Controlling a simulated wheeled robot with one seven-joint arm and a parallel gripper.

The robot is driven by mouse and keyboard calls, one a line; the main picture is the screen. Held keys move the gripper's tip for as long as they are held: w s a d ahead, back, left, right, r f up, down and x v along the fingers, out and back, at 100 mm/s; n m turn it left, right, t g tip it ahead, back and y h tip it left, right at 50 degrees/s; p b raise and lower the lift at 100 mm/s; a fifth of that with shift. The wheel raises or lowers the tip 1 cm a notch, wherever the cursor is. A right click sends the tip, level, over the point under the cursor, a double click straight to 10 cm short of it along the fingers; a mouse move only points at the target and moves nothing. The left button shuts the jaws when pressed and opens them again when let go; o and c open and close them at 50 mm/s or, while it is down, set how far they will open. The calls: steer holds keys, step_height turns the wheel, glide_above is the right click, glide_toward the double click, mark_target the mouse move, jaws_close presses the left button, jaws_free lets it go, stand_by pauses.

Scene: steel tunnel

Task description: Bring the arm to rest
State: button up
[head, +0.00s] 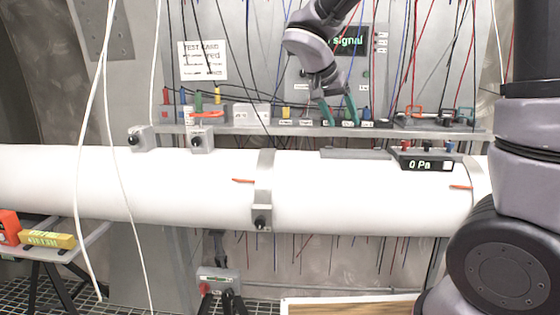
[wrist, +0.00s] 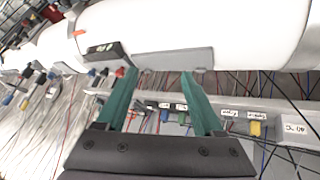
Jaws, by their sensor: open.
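My gripper (head: 338,111) has green fingers and hangs from the arm, above the shelf behind the white pipe. It is open, with nothing between the fingers. In the wrist view my gripper (wrist: 160,80) shows its two fingers apart, pointing toward the pipe. The fingers appear over the labelled shelf (wrist: 275,108); whether they touch it, I cannot tell.
The white pipe (head: 120,180) crosses the whole view. A box reading 0 Pa (head: 422,162) sits on it. The shelf (head: 280,128) holds coloured connectors. A signal panel (head: 350,41) stands behind, with many hanging wires. A yellow block (head: 47,239) lies on a side table.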

steer(key=s+d+r+t+y, duration=0.1)
steer(key=s+d+r+y, duration=0.2)
steer(key=s, duration=0.5)
steer(key=s+d+r+n+t+y, duration=0.1)
steer(key=s+d+r+y, duration=0.2)
steer(key=s+d, duration=0.3)
steer(key=s+y, duration=0.1)
steer(key=s, duration=0.2)
steer(key=shift+s+n+t+y, duration=0.15)
steer(key=shift+n+t+y, duration=0.15)
